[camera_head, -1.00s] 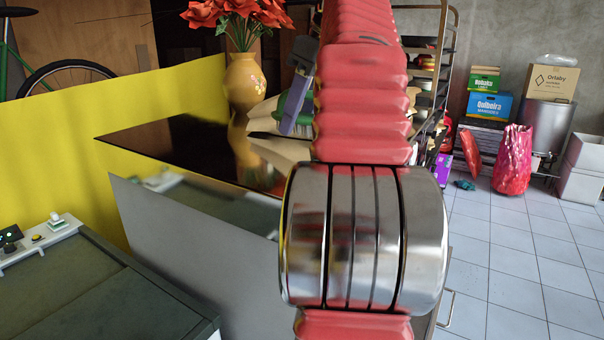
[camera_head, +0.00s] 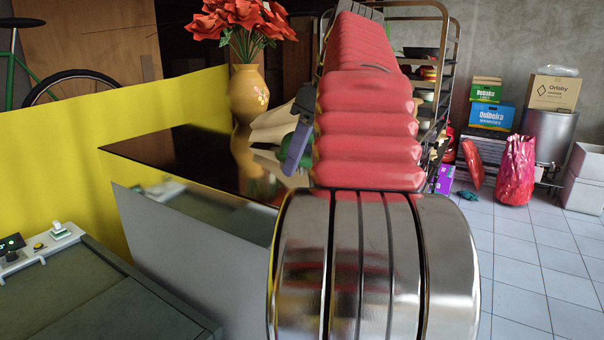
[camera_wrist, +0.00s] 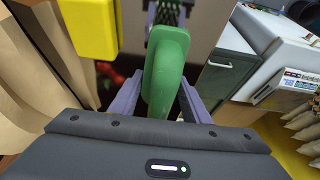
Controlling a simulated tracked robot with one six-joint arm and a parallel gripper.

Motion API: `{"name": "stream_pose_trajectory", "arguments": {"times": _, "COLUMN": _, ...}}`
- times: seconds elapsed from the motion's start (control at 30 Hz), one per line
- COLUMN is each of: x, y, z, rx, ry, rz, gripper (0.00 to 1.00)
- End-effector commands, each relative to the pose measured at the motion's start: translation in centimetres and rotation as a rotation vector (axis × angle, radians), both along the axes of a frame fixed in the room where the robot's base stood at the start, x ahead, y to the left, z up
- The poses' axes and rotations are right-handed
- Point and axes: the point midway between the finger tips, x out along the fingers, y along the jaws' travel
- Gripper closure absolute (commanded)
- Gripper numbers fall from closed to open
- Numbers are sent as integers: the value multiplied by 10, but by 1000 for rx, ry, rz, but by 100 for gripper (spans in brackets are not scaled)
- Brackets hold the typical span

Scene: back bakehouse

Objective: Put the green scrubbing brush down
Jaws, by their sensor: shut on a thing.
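The green scrubbing brush (camera_wrist: 168,68) is held between the purple fingers of my gripper (camera_wrist: 163,100) in the wrist view. The gripper is over the black glossy counter top (camera_head: 180,150), near paper sacks (camera_head: 270,130). Most of the brush is hidden there, and I cannot tell its height above the counter.
An orange vase (camera_head: 248,92) of red flowers stands on the counter beside the sacks. A yellow wall (camera_head: 90,145) runs behind it. A rack (camera_head: 440,60) stands behind my arm. A yellow object (camera_wrist: 90,28) is close to the brush.

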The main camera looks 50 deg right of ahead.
Motion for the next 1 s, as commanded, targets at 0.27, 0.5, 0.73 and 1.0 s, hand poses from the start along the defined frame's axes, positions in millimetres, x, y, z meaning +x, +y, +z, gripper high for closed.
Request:
{"name": "stream_pose_trajectory", "arguments": {"times": 0.27, "x": -1, "y": 0, "z": -23, "rx": 1, "ry": 1, "rz": -1, "gripper": 82}}
{"name": "stream_pose_trajectory", "arguments": {"times": 0.5, "x": -1, "y": 0, "z": -37, "rx": -1, "ry": 0, "rz": -1, "gripper": 82}}
{"name": "stream_pose_trajectory", "arguments": {"times": 0.73, "x": -1, "y": 0, "z": -37, "rx": -1, "ry": 0, "rz": -1, "gripper": 82}}
{"name": "stream_pose_trajectory", "arguments": {"times": 1.0, "x": -1, "y": 0, "z": -39, "rx": 0, "ry": 0, "rz": -2, "gripper": 44}}
